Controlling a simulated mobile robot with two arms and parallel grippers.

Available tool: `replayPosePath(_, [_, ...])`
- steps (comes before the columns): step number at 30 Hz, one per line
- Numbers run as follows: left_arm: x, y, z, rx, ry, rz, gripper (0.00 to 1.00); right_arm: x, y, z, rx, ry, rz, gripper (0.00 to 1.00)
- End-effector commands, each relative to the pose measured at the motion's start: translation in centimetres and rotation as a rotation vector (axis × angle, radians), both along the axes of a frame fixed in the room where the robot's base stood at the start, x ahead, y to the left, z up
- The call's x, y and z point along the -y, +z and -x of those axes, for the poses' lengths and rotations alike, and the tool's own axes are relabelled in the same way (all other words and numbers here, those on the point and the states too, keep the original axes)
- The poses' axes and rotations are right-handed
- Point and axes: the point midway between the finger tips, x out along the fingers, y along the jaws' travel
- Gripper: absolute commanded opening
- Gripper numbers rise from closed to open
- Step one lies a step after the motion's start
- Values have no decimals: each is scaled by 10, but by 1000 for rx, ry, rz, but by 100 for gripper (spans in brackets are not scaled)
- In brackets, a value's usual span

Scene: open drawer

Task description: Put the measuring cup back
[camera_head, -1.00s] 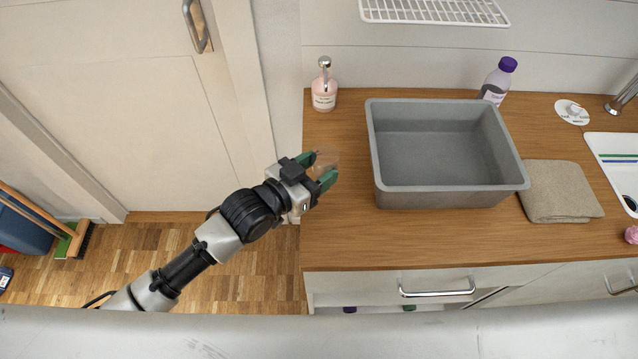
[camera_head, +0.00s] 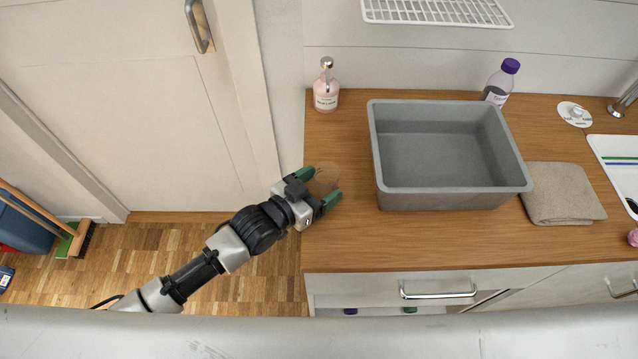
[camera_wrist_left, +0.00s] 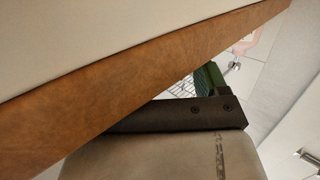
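The measuring cup (camera_head: 326,178) is a faint, clear round shape at the left edge of the wooden counter in the head view. My left gripper (camera_head: 327,181) is over the counter's left edge, its green fingers spread on either side of the cup. The gripper looks open; whether a finger still touches the cup is hard to tell. The cup looks low, at or near the counter top. The left wrist view shows a green finger (camera_wrist_left: 210,85), but I cannot make out the cup there. My right gripper is not in view.
A grey basin (camera_head: 450,199) stands right of the cup on the counter (camera_head: 400,240). A pink soap bottle (camera_head: 326,95) stands behind the cup. A folded cloth (camera_head: 562,195) lies at right.

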Motion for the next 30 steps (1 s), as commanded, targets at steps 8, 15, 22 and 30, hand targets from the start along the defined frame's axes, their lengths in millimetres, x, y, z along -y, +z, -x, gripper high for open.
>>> replayPosePath(8, [0,1,0,0,0,0,79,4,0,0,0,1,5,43])
replayPosePath(15, [-15,5,14,-2,0,-2,79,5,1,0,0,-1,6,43])
replayPosePath(22, [-52,12,48,-3,0,-3,79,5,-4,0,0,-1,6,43])
replayPosePath(30, [-82,20,75,-1,0,-1,79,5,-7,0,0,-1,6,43])
